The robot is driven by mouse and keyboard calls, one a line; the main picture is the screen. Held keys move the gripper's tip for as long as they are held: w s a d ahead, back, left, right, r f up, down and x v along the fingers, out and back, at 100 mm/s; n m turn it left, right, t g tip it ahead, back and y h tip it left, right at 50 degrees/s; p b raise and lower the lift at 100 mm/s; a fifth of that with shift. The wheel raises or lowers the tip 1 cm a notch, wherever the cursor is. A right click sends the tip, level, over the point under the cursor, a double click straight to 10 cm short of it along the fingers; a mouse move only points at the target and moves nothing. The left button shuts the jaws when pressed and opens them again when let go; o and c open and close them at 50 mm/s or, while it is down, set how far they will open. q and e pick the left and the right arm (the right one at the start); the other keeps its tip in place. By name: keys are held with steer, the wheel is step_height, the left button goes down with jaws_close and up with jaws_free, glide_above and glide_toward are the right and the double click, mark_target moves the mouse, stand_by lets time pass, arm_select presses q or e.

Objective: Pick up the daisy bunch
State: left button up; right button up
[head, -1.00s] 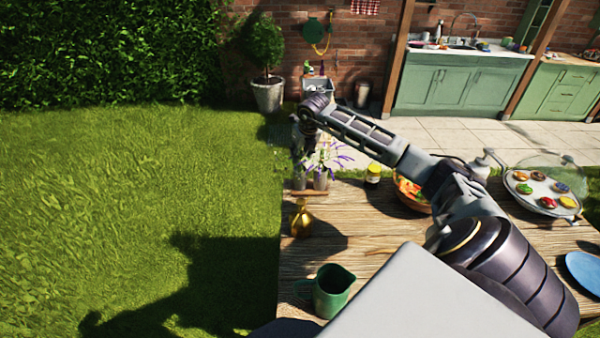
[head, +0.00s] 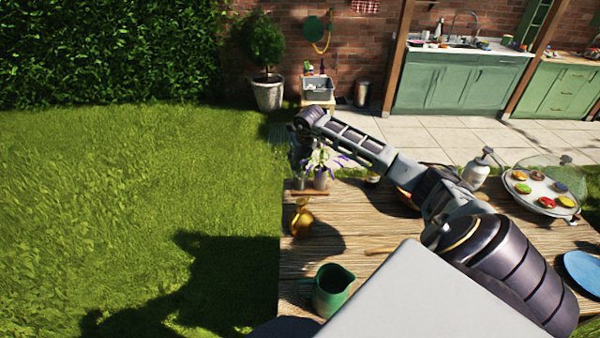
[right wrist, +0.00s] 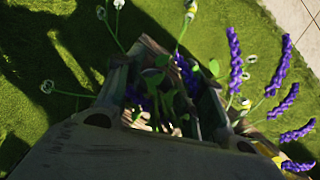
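The daisy bunch shows in the right wrist view as thin green stems with small pale heads (right wrist: 48,87) spreading around my right gripper (right wrist: 165,105). Its two fingers stand apart, with leaves, stems and some purple between them; I cannot tell whether they touch the stems. Purple lavender (right wrist: 236,62) leans close on the right. In the head view my right gripper (head: 302,158) is at the table's far left corner, beside the lavender (head: 322,160) and small vases (head: 320,180). My arm partly hides the flowers there. My left gripper is not in view.
On the wooden table (head: 345,215) are a gold vase (head: 302,218), a green pitcher (head: 331,291), a white bottle (head: 476,173), a tray of colourful rounds (head: 540,190) and a blue plate (head: 585,271). Lawn (head: 140,200) lies beyond the left edge.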

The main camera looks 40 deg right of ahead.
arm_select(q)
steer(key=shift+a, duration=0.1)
arm_select(e)
jaws_close()
steer(key=shift+r, duration=0.1)
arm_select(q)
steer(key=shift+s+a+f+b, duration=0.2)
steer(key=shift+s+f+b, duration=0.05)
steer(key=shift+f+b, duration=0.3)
arm_select(e)
step_height(320, 180, up, 18)
stand_by(0.9)
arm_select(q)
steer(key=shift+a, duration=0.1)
